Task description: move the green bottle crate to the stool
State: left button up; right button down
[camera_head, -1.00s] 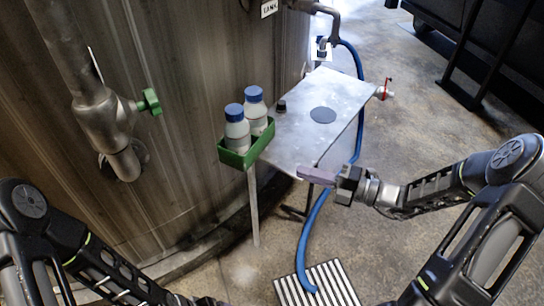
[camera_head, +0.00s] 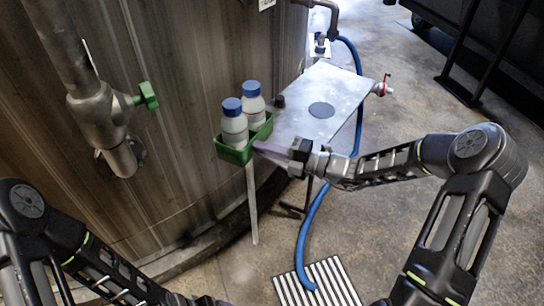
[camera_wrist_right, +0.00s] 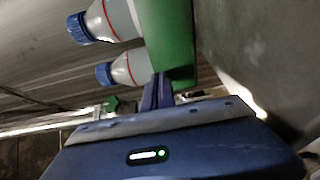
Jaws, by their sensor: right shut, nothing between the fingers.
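The green bottle crate (camera_head: 234,155) holds two white bottles with blue caps, the nearer one (camera_head: 235,128) and the farther one (camera_head: 254,108). It sits at the left edge of a grey metal top (camera_head: 300,125) with a dark disc; I cannot tell whether this is the stool. My right gripper (camera_head: 263,149) is shut and empty, its fingertips close by the crate's right near end. In the right wrist view the fingers (camera_wrist_right: 157,92) are against or just beside the green crate wall (camera_wrist_right: 170,40); contact is unclear. My left gripper is out of view.
A ribbed tank wall (camera_head: 160,130) with a pipe and green valve handle (camera_head: 147,95) stands at left. A blue hose (camera_head: 306,225) runs past the grey top to a striped floor grate (camera_head: 325,283). Open floor lies to the right.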

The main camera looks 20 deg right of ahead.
jog(key=shift+w, duration=0.15)
jog(key=shift+w+a+r+p, duration=0.1)
jog(key=shift+w+r+p, duration=0.1)
jog(key=shift+w+p, duration=0.35)
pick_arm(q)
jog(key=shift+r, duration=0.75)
pick_arm(e)
jog(key=shift+w+f, duration=0.2)
jog(key=shift+w, duration=0.05)
pick_arm(q)
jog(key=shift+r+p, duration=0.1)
jog(key=shift+p, duration=0.2)
